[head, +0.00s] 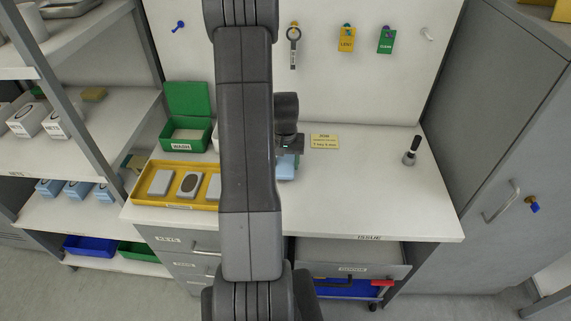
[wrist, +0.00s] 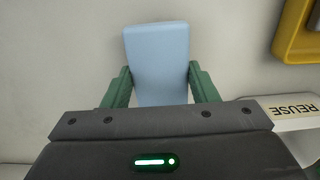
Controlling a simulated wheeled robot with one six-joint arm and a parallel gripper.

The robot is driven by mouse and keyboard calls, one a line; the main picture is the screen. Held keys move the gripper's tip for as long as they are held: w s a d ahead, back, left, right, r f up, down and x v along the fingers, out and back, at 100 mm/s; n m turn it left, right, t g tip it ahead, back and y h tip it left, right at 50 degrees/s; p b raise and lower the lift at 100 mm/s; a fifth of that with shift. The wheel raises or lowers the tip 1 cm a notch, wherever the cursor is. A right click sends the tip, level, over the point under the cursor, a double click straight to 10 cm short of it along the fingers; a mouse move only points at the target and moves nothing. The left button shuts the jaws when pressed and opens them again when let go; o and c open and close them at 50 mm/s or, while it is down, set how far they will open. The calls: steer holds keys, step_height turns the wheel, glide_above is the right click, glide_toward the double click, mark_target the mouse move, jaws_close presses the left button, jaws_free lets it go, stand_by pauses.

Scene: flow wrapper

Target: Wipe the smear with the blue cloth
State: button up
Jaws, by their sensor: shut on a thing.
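My gripper (wrist: 162,88) is shut on the blue cloth (wrist: 156,52), a light blue block-like pad held between its green fingers in the wrist view. In the head view the blue cloth (head: 287,168) shows just right of my arm, over the white worktop. My gripper (head: 289,158) is partly hidden there. I cannot tell whether the cloth touches the worktop. No smear shows in either view; my arm hides part of the worktop.
A yellow tray (head: 178,204) with grey blocks, one with a dark oval, lies left of my arm. A green WASH box (head: 186,146) stands behind it. A yellow note (head: 324,141) and a dark-topped tool (head: 411,151) are to the right. The front right worktop is clear.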

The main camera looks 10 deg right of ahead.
mark_target(285, 164)
steer(key=shift+s+r, duration=0.15)
steer(key=shift+r, duration=0.55)
steer(key=shift+w+r+p, duration=0.2)
steer(key=shift+r+p, duration=1.25)
steer(key=shift+r, duration=0.7)
steer(key=shift+s, duration=0.1)
